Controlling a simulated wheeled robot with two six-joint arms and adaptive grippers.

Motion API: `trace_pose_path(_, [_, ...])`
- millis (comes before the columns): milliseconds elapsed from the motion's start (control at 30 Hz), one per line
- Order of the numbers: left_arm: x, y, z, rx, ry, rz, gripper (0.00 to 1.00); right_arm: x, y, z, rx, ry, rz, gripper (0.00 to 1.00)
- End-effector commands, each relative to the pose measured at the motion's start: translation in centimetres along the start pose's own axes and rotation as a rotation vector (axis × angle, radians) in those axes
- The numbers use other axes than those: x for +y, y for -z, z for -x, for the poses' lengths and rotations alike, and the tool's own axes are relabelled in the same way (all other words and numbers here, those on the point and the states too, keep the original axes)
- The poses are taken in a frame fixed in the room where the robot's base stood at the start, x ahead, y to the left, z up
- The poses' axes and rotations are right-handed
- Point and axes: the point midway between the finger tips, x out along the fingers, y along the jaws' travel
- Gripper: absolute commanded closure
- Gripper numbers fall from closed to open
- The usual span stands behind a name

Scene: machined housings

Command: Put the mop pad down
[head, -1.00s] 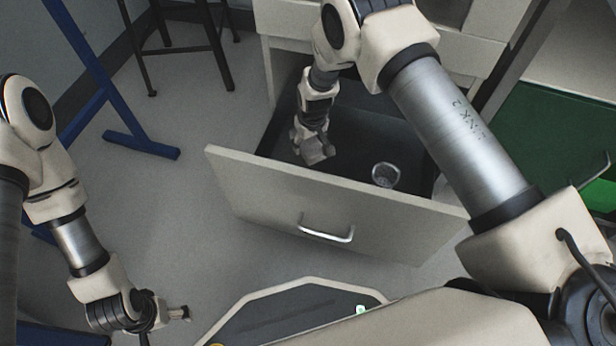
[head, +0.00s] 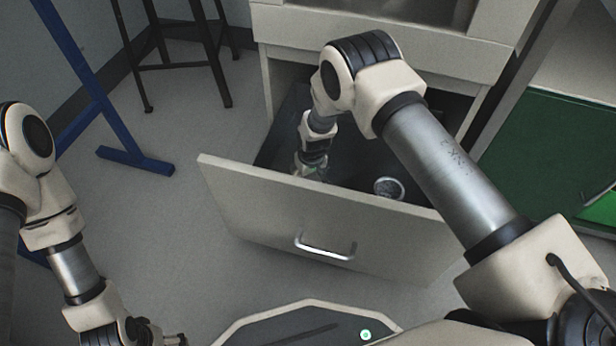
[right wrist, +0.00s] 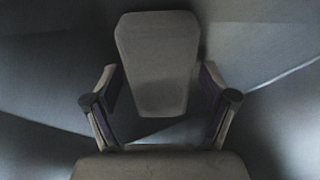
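A smooth grey-beige block with rounded corners, apparently the mop pad (right wrist: 157,65), shows in the right wrist view, ahead of my right gripper (right wrist: 160,88). The gripper's two fingers stand apart, one on each side of it, with dark gaps beside its lower part. I cannot tell whether it rests on the drawer floor. In the head view my right gripper (head: 312,172) is down inside the open drawer (head: 318,222), its tips largely hidden behind the front panel. My left gripper (head: 176,340) is at the bottom edge, partly cut off.
A small round glass-like container (head: 388,187) stands in the drawer, right of my right gripper. The drawer front has a metal handle (head: 325,247). A dark stool (head: 185,55) and a blue frame (head: 90,100) stand left. A green panel (head: 545,150) is at right.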

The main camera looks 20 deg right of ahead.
Motion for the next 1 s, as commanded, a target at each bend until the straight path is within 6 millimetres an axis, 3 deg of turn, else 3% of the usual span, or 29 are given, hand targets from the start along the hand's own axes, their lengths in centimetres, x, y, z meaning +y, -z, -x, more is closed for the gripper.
trace_pose_path(267, [0.0,0.0,0.1,0.000,0.000,0.000,0.13,0.0,0.0,0.1,0.000,0.000,0.000,0.13])
trace_pose_path(367, [0.0,0.0,0.7,-0.001,0.000,-0.001,0.13,0.0,0.1,1.1,0.001,0.000,0.000,0.13])
trace_pose_path(733, [0.1,-0.2,5.8,-0.006,-0.001,-0.009,0.13,0.0,0.2,10.2,0.000,-0.001,0.001,0.13])
trace_pose_path(867, [0.1,-0.2,6.5,-0.006,-0.001,-0.009,0.13,0.0,0.1,12.0,0.000,0.000,0.001,0.13])
trace_pose_path(1000, [0.1,-0.2,6.6,-0.006,-0.001,-0.009,0.13,0.0,0.0,12.4,-0.001,0.000,0.000,0.13])
